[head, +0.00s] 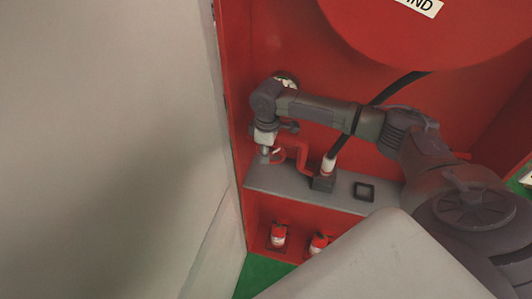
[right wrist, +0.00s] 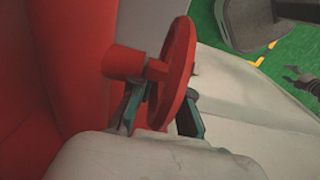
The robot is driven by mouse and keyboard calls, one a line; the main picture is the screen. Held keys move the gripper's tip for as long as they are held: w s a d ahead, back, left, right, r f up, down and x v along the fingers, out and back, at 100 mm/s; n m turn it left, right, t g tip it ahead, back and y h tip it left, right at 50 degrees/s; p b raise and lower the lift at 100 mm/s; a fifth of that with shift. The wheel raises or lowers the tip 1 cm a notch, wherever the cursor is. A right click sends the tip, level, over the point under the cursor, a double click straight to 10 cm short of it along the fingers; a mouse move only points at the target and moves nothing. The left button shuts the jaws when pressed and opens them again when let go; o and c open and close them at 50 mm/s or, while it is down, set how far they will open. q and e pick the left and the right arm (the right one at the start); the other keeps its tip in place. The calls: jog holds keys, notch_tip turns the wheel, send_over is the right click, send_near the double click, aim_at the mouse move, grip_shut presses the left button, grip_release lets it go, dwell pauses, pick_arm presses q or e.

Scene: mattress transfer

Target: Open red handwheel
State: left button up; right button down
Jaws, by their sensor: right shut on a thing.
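The red handwheel (right wrist: 178,75) shows large in the right wrist view, on a red hub joined to a thick red pipe. My right gripper (right wrist: 160,108) has one finger on each side of the wheel's rim and is shut on it. In the head view my right gripper (head: 265,152) points down at the left end of the cabinet, and the handwheel (head: 278,156) is small and partly hidden there. The left arm is not in the head view. A small grey claw-like part (right wrist: 300,82), perhaps my left gripper, shows at the right wrist view's right edge; its state is unclear.
The red cabinet (head: 290,50) holds a big red reel disc (head: 430,30) with a white label, a black hose (head: 395,90) and a grey shelf (head: 270,180). Red extinguishers (head: 278,234) stand below. A pale door or panel (head: 110,130) fills the left. The floor (head: 250,275) is green.

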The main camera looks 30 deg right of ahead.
jog(key=shift+s+r+t+y+p, duration=0.15)
jog(key=shift+t+y+p, duration=0.2)
jog(key=shift+t+y, duration=0.65)
jog(key=shift+t, duration=0.2)
jog(key=shift+t+y, duration=0.3)
jog(key=shift+t, duration=0.1)
jog(key=shift+t+y+b, duration=0.55)
jog(key=shift+t+y, duration=0.05)
jog(key=shift+t, duration=0.1)
jog(key=t+y+b, duration=0.1)
jog(key=b, duration=0.2)
jog(key=t+y+b, duration=0.1)
jog(key=b, duration=0.3)
jog(key=t+y+b, duration=0.1)
jog(key=t+b, duration=0.1)
jog(key=b, duration=0.1)
jog(key=shift+f+b, duration=0.25)
jog(key=shift+b, duration=0.1)
jog(key=t+y+b, duration=0.1)
jog(key=b, duration=0.3)
jog(key=r+t+y+b, duration=0.1)
jog(key=b, duration=0.3)
jog(key=t+y+b, duration=0.1)
jog(key=b, duration=0.3)
jog(key=shift+s+d+r+t+y+b, duration=0.1)
jog(key=shift+d+r+t+y+b, duration=0.05)
jog(key=shift+r+t+y+b, duration=0.2)
jog(key=shift+r+t+b, duration=0.2)
jog(key=shift+t+b, duration=0.05)
jog(key=shift+b, duration=0.5)
